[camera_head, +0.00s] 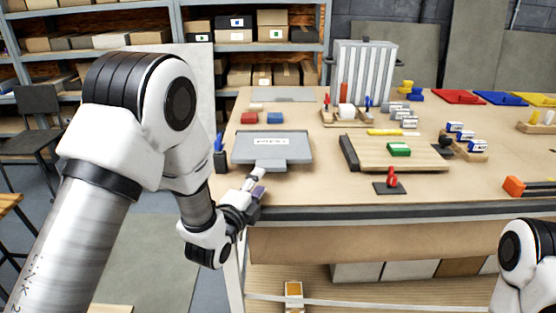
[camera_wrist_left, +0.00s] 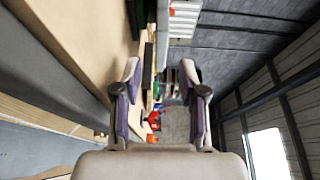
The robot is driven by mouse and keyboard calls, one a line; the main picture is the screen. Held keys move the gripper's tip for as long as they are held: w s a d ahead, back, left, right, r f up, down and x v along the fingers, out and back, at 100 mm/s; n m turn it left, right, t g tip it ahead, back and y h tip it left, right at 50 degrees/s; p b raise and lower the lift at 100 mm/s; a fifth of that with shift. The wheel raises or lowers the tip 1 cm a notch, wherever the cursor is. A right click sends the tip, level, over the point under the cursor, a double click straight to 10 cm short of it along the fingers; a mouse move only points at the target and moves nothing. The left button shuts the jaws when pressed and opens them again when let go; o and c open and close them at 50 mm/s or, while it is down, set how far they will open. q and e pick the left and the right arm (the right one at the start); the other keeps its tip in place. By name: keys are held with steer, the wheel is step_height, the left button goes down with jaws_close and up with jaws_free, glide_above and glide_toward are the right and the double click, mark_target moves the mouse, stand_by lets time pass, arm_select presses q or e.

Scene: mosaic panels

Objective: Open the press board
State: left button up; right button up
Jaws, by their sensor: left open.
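The press board is a flat grey board (camera_head: 285,153) with a small white label. It lies at the left front of the table, with a light tab (camera_head: 268,166) at its front edge. My left gripper (camera_head: 258,181) is at the table's front edge, just in front of this tab. In the left wrist view its two fingers (camera_wrist_left: 160,88) are apart with nothing held between them. I cannot tell whether a finger touches the tab. My right gripper is out of view; only part of my right arm shows at the lower right.
A wooden board (camera_head: 430,165) with a green block (camera_head: 399,149) lies right of the press board. A red toggle piece (camera_head: 391,178) stands in front of it.

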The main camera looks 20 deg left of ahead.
mark_target(268, 169)
arm_select(q)
steer(key=w, duration=0.2)
steer(key=w+p, duration=0.1)
steer(key=w, duration=0.2)
steer(key=w+d, duration=0.1)
steer(key=w, duration=0.2)
steer(key=shift+w+p, duration=0.1)
steer(key=shift+p, duration=0.25)
steer(key=shift+w, duration=0.25)
steer(key=shift+s, duration=0.1)
steer(key=shift+r, duration=0.1)
jaws_close()
